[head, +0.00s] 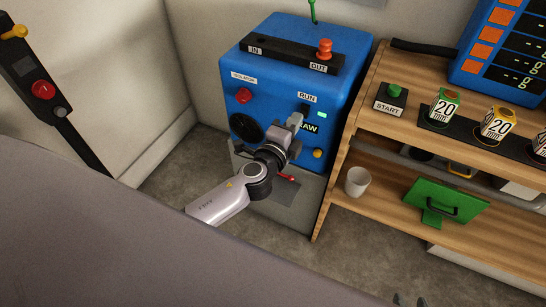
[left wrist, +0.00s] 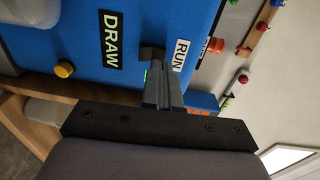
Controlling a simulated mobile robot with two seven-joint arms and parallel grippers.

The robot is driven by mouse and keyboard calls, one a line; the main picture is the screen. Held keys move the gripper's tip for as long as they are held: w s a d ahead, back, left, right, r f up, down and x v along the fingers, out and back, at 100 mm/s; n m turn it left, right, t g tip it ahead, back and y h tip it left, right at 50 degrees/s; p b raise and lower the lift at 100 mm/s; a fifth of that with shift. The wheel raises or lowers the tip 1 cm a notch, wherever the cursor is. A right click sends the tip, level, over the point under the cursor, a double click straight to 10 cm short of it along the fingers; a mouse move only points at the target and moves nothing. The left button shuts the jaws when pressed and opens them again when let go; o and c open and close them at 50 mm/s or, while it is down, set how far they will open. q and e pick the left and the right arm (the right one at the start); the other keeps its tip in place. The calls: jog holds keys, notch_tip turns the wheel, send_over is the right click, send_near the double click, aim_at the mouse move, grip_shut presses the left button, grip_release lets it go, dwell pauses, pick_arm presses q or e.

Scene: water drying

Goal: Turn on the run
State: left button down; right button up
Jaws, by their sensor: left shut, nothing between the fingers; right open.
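The blue machine (head: 285,75) has a RUN label (head: 307,97) with a black switch (head: 304,108) under it. The switch (left wrist: 152,54) also shows beside the RUN label (left wrist: 181,55) in the left wrist view. My left gripper (head: 297,120) is shut and empty, its tips right at the switch; I cannot tell whether they touch it. Its closed fingers (left wrist: 161,82) point at the switch in the left wrist view. A small green light (head: 322,114) glows beside the gripper. The tips of my right gripper (head: 411,300) show at the bottom edge, open and apart.
The machine also carries a red ISOLATOR knob (head: 243,95), a yellow button (head: 318,153) and a red-handled lever (head: 287,177). A wooden shelf (head: 390,129) stands close on the right with a green START button (head: 395,90) and a white cup (head: 357,181).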

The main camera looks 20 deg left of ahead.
pick_arm(q)
jog(key=s+r, duration=0.1)
jog(key=s, duration=0.9)
jog(key=shift+s+a, duration=0.25)
jog(key=shift+s, duration=0.1)
jog(key=s+a+f+n+g+p, duration=0.1)
jog(key=s+f+n+g+p, duration=0.2)
jog(key=s+n, duration=0.5)
jog(key=s+a+f+n+g+h+p, duration=0.1)
jog(key=s+f+n+g+p, duration=0.2)
jog(key=s+n, duration=0.5)
jog(key=shift+a+f+g+h+p, duration=0.35)
jog(key=shift+f+p, duration=0.2)
jog(key=shift+p, duration=0.65)
jog(key=shift+s+d, duration=0.1)
